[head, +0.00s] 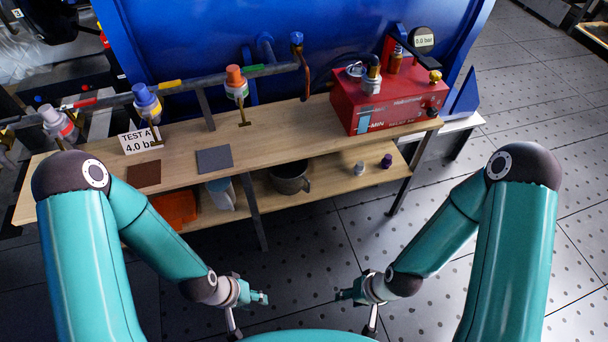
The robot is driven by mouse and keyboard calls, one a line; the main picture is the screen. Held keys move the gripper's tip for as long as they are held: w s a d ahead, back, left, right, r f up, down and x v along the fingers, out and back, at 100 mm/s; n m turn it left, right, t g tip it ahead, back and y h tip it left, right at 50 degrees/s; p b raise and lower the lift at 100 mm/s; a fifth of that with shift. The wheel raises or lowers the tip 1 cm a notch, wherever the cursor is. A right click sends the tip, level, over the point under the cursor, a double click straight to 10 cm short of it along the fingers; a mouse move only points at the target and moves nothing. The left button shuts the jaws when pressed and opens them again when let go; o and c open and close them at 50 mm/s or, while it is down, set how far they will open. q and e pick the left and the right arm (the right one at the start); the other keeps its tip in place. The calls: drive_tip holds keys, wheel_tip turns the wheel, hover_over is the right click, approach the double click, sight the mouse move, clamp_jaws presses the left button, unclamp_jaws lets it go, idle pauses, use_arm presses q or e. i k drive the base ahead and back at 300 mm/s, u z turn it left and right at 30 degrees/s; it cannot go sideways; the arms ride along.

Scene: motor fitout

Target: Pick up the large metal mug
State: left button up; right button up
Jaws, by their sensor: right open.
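The large metal mug (291,179) is a wide, dark grey cup with a handle on its right side. It stands on the lower shelf, partly shaded under the bench top. My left gripper (252,316) is open and empty over the floor, in front of the bench and below the mug in the picture. My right gripper (356,314) is open and empty over the floor, to the right of the left one. Both grippers are well apart from the mug.
The wooden bench top (285,134) overhangs the lower shelf. A bench leg (254,212) stands left of the mug. A pale cup (221,193) and an orange bin (175,210) are further left. Small grey (359,168) and purple (386,161) pieces are right. A red machine (385,105) stands on top.

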sight(292, 176)
drive_tip(key=z, duration=0.15)
drive_tip(key=i, duration=1.05)
drive_tip(key=u, duration=0.6)
